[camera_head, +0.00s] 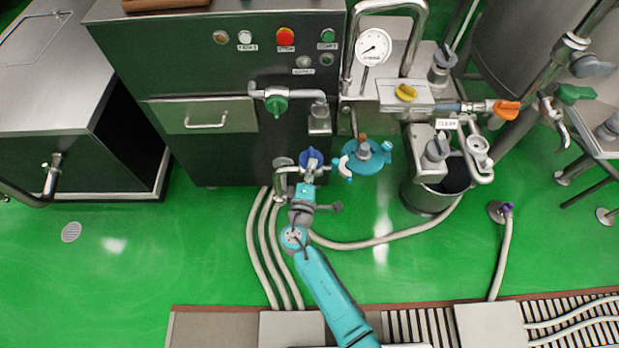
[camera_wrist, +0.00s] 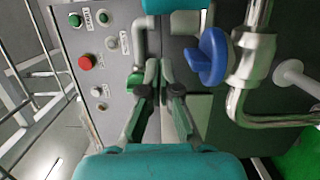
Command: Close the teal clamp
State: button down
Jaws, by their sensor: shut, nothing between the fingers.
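The teal clamp (camera_head: 375,162) sits around a grey pipe end in front of the machine, right of the blue valve handle, in the head view. A white curved piece and small teal knobs show at its sides; I cannot tell whether it is open or closed. A teal part (camera_wrist: 172,4), probably the clamp, is cut off at the top edge of the wrist view. My gripper (camera_wrist: 165,68) is shut and empty, its fingertips pointing at the machine front. In the head view, my gripper (camera_head: 309,176) is left of the clamp and apart from it, close to the blue handle.
The blue valve handle (camera_wrist: 213,56) and its steel pipe (camera_wrist: 255,65) are right of my fingers in the wrist view. A green valve handle (camera_head: 277,104) is above. Hoses (camera_head: 265,245) run over the floor. A steel bucket (camera_head: 425,197) stands right of the clamp.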

aim_at(341, 165)
jog(key=shift+w+d, duration=0.15)
jog(key=shift+d, duration=0.85)
jog(key=shift+w+d, duration=0.15)
jog(key=shift+d, duration=0.85)
jog(key=shift+s+d, duration=0.1)
